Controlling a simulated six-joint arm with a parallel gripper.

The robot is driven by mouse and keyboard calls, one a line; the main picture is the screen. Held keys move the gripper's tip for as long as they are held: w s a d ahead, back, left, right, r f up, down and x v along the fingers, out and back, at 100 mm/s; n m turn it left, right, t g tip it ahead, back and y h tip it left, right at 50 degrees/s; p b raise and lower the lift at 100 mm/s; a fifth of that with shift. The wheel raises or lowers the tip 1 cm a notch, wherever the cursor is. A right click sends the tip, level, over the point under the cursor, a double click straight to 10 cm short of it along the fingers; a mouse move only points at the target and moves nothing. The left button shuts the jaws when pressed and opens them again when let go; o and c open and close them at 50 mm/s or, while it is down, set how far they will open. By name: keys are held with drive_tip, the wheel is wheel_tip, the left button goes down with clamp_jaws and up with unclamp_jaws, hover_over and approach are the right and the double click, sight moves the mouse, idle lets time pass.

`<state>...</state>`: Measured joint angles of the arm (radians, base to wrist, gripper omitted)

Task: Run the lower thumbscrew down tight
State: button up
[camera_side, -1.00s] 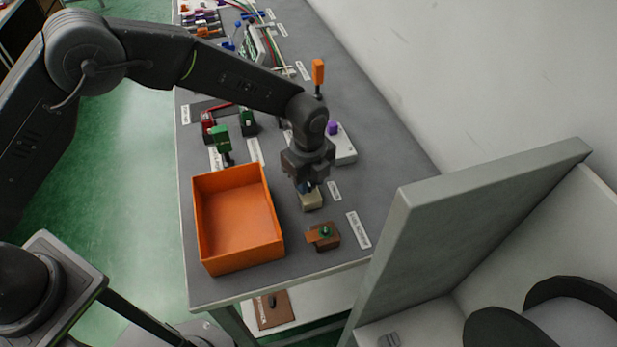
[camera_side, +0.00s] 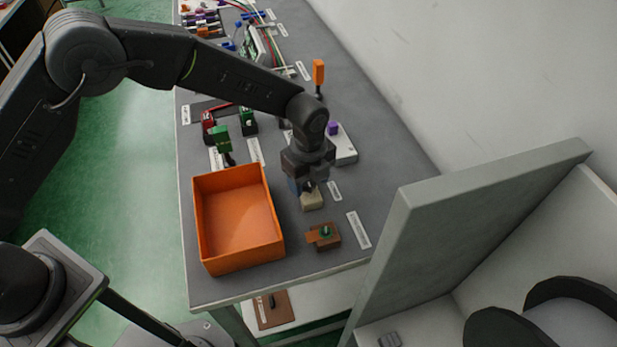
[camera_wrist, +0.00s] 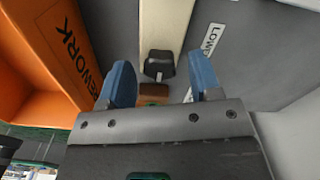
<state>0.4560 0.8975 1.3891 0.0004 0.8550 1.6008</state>
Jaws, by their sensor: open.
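The lower thumbscrew (camera_wrist: 159,65) is a dark knob on a cream block (camera_wrist: 165,25) in the wrist view. A label that starts "LOWE" lies beside the block. My gripper (camera_wrist: 160,75) is open, with one blue finger on each side of the knob and a gap on both sides. In the side view, my gripper (camera_side: 308,188) points down just over the cream block (camera_side: 312,203). There the gripper mostly hides the knob, and I cannot tell how deep the fingers reach around it.
An orange bin (camera_side: 238,222) stands close to the left of the cream block. A brown block with a green knob (camera_side: 324,236) sits nearer the table's front edge. A white box with a purple knob (camera_side: 344,146) and an orange-handled lever (camera_side: 318,75) are behind.

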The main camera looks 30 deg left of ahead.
sight(308, 183)
wheel_tip(308, 183, up, 14)
idle(0.6)
drive_tip(key=shift+f, duration=0.1)
drive_tip(key=s+a+r+n+t, duration=0.3)
drive_tip(key=s+a+r+n, duration=0.65)
drive_tip(key=a+r, duration=0.35)
drive_tip(key=s+a+n+t, duration=0.1)
drive_tip(key=s+a+n, duration=0.4)
drive_tip(key=s+n, duration=0.2)
drive_tip(key=s+a+f+n+t, duration=0.1)
drive_tip(key=s+a+n, duration=0.3)
drive_tip(key=s+n, duration=0.3)
drive_tip(key=shift+s+a+t, duration=0.3)
drive_tip(key=shift+s+a, duration=0.05)
drive_tip(key=shift+s, duration=0.3)
